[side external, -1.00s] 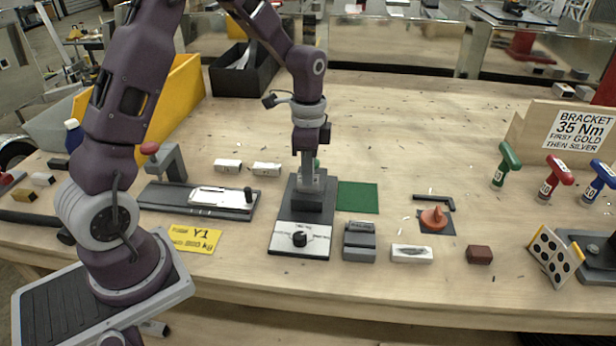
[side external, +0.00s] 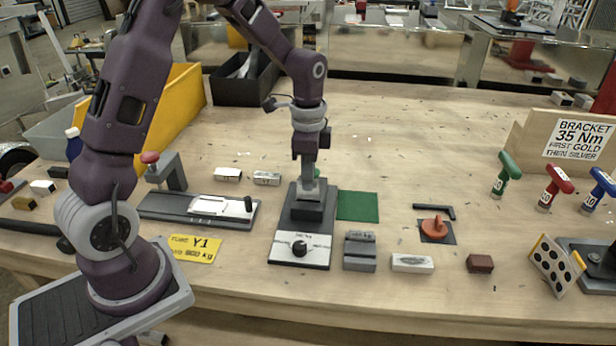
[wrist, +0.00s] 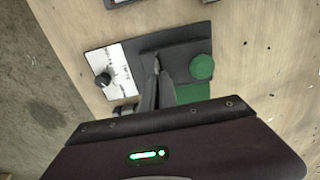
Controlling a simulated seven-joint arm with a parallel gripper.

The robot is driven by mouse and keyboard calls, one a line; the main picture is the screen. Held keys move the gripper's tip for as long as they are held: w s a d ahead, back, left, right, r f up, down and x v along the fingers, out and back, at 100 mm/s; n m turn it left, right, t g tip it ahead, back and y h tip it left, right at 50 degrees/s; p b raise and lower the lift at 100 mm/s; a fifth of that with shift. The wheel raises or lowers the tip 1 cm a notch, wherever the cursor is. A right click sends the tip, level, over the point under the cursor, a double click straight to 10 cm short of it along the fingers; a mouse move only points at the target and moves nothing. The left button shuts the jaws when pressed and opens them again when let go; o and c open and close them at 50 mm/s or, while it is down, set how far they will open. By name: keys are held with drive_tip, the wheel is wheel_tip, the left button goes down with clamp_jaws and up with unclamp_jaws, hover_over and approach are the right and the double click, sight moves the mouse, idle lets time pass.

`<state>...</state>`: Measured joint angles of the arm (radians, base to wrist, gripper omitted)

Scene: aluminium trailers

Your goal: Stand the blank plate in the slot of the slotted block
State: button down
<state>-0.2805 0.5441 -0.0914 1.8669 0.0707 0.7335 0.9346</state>
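My gripper (side external: 309,190) points down over a dark station with a white front panel and black knob (side external: 300,249). In the wrist view its fingers (wrist: 157,66) come close together over the dark base. Whether a thin plate is between them cannot be told. A grey block with a dark line across it (side external: 360,250), possibly the slotted block, sits right of the station's front. A pale flat plate (side external: 215,206), possibly the blank plate, lies on the dark fixture (side external: 165,204) left of the station. No plate stands upright in the grey block.
A green mat (side external: 357,206) lies right of the station. A white bar (side external: 412,263), a brown block (side external: 480,263) and an orange part (side external: 435,228) are farther right.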

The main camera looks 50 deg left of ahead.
sight(308, 199)
drive_tip(key=shift+f, duration=1.8)
drive_tip(key=c, duration=1.6)
unclamp_jaws()
wheel_tip(308, 199, up, 6)
drive_tip(key=shift+r, duration=0.5)
